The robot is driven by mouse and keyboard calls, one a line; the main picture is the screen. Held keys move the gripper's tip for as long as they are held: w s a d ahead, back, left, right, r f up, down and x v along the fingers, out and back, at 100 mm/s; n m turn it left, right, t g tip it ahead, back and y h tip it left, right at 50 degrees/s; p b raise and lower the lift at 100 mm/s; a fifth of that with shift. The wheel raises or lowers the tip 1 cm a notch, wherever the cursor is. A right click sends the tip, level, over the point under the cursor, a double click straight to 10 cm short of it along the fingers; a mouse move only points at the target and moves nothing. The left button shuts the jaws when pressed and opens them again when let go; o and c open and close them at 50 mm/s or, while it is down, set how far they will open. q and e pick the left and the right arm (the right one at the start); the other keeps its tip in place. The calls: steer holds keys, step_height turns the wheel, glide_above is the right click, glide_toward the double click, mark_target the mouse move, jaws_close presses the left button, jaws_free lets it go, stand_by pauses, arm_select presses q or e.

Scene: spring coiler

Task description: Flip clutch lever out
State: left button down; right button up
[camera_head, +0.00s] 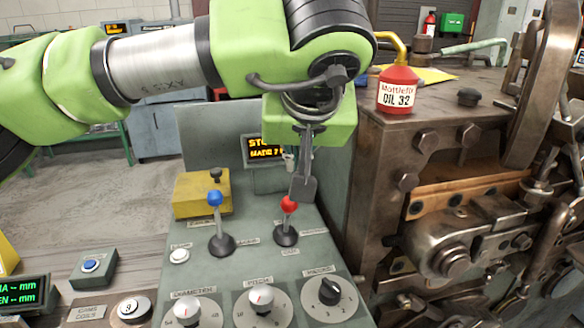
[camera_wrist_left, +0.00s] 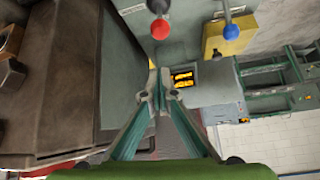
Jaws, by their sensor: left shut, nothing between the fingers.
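Two levers stand on the grey-green control panel (camera_head: 262,262). One has a red knob (camera_head: 289,204), the other a blue knob (camera_head: 215,198); both stand roughly upright on black round bases. Their small labels are too blurred to read, so I cannot tell by text which is the clutch lever. My left gripper (camera_head: 303,190) is shut and empty, its fingertips close beside the red knob, to its right and slightly above in the head view. In the left wrist view the red knob (camera_wrist_left: 160,29) lies just beyond the closed fingertips (camera_wrist_left: 157,88), and the blue knob (camera_wrist_left: 231,31) is farther right.
A yellow box (camera_head: 200,195) and a lit display (camera_head: 265,148) stand behind the levers. White dials (camera_head: 262,298) and a black knob (camera_head: 328,290) are in front. The heavy brown machine (camera_head: 385,170) with a red oil can (camera_head: 397,88) stands right.

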arm_select(q)
steer(key=shift+v, duration=1.5)
arm_select(e)
steer(key=shift+s+f, duration=0.15)
steer(key=shift+f, duration=0.1)
